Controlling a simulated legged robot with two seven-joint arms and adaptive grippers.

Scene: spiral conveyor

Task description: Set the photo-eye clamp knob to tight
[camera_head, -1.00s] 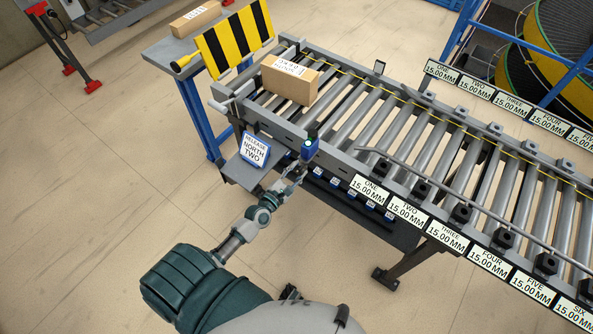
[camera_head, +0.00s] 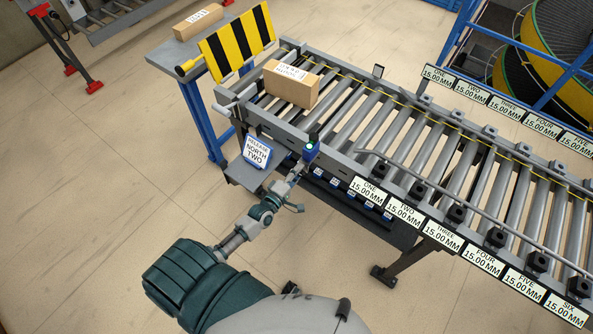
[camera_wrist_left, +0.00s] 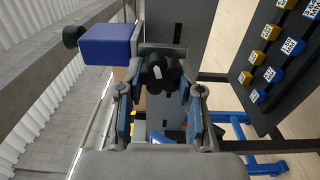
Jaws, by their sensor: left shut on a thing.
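The photo-eye is a small blue block (camera_head: 310,150) with a bright green light, on the near side of the conveyor. In the left wrist view the blue block (camera_wrist_left: 105,47) is at the upper left, with a black round end. The clamp knob (camera_wrist_left: 162,73) is black and lobed, with a pale mark on it. My left gripper (camera_head: 299,170) reaches up to it just below the photo-eye. In the left wrist view its fingers (camera_wrist_left: 161,92) are on both sides of the knob, shut on it. The knob is too small to make out in the head view. My right gripper is not in view.
The roller conveyor (camera_head: 345,125) carries a cardboard box (camera_head: 291,86). A sign reading "RELEASE NORTH TWO" (camera_head: 256,152) stands left of my gripper. Labelled tags (camera_head: 404,210) line the conveyor's near edge. Open floor (camera_head: 110,210) lies to the left.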

